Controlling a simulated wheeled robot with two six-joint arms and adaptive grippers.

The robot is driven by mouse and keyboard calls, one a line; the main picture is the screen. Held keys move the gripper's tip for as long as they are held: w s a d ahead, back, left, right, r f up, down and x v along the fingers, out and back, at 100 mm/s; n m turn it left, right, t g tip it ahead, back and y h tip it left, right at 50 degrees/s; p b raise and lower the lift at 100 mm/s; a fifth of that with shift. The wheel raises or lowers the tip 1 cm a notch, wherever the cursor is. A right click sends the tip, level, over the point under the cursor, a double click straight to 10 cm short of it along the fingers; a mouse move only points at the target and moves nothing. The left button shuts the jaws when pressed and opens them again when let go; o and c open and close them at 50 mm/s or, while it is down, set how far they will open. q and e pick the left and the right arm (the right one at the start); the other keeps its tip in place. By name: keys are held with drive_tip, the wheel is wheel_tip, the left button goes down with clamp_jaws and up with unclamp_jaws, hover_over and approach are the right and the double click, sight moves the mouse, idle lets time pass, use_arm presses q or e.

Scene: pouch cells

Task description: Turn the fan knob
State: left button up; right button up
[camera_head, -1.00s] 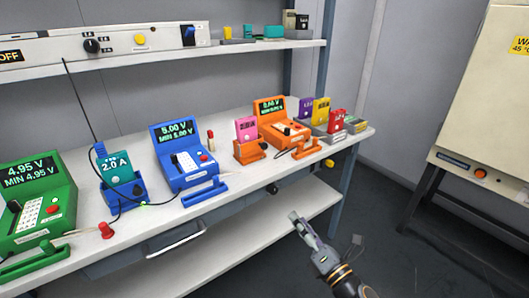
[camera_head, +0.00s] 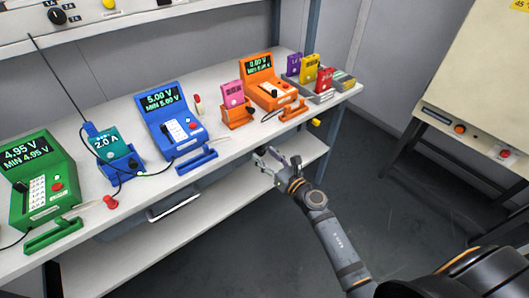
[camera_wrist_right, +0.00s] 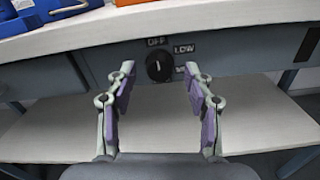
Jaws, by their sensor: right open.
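In the right wrist view a round black knob (camera_wrist_right: 159,66) with a white pointer sits on the grey panel under the bench top. Its labels read OFF and LOW, with a third partly hidden by a finger; the pointer stands upright, towards OFF. My right gripper (camera_wrist_right: 159,82) is open and empty, its purple-padded fingers spread either side of the knob in this view; no contact shows. In the head view my right gripper (camera_head: 277,160) is at the bench's front edge and the knob is not discernible. My left gripper is not in view.
Another black knob (camera_head: 56,15) is on the upper shelf panel. The white bench (camera_head: 215,160) carries a green meter (camera_head: 45,190), a blue meter (camera_head: 172,122) and an orange meter (camera_head: 270,85). A lower shelf (camera_head: 140,262) lies below; the floor to the right is open.

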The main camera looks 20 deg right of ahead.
drive_tip(key=shift+w+a, duration=0.15)
drive_tip(key=shift+w, duration=0.35)
clamp_jaws()
